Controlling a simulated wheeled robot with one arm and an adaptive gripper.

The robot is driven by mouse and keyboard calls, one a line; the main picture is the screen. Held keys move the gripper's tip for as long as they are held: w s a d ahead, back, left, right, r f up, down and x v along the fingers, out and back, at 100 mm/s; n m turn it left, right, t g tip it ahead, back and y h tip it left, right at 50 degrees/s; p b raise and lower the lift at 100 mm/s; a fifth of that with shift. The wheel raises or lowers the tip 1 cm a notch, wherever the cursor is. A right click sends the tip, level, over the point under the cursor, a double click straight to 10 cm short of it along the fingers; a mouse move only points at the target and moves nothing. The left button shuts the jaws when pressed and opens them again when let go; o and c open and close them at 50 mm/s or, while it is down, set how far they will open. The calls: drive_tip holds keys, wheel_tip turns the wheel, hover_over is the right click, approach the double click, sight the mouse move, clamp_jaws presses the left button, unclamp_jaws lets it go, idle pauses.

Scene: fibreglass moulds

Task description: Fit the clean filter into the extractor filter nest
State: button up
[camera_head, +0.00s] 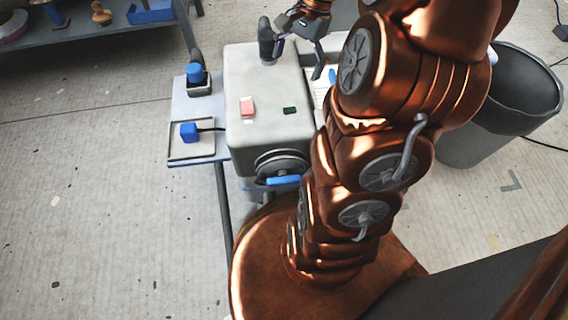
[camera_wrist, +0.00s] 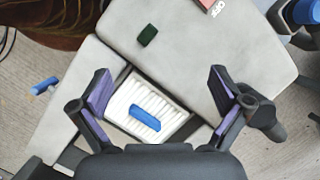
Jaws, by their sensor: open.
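A white pleated filter (camera_wrist: 168,122) with a blue grip bar (camera_wrist: 146,117) lies in a rectangular opening beside the grey extractor housing (camera_head: 262,75). In the head view the filter (camera_head: 322,84) is partly hidden behind my arm. I cannot tell whether it is fully seated in the nest. My gripper (camera_head: 299,66) is open and empty at the far right side of the housing. In the wrist view its purple-padded fingers (camera_wrist: 158,80) are spread wide, with the filter between and below them. No contact with the filter shows.
A side shelf (camera_head: 205,157) left of the housing holds a blue-topped item (camera_head: 194,73) and a blue block (camera_head: 188,131) in a tray. A dark post (camera_head: 267,42) stands on the housing's far edge. A grey bin (camera_head: 478,136) is at right. Floor is open at left.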

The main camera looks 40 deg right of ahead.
drive_tip(key=s+a+n+g+h, duration=0.1)
drive_tip(key=s+a+n, duration=0.3)
drive_tip(key=a, duration=0.3)
drive_tip(key=s+a+n+g+h, duration=0.1)
drive_tip(key=s+a+n, duration=0.3)
drive_tip(key=a, duration=0.2)
drive_tip(key=s+a+f+n+h, duration=0.1)
drive_tip(key=s+a+n, duration=0.1)
drive_tip(key=s, duration=0.3)
drive_tip(key=s+a+f+n, duration=0.1)
drive_tip(key=s+a+n, duration=0.2)
drive_tip(key=s+n, duration=0.2)
drive_tip(key=shift+s+f+g+h, duration=0.35)
drive_tip(key=shift+g+h, duration=0.05)
wheel_tip(320, 180, up, 42)
drive_tip(key=t+p, duration=0.1)
drive_tip(key=p, duration=3.9)
drive_tip(key=shift+d, duration=0.15)
drive_tip(key=shift+c, duration=0.2)
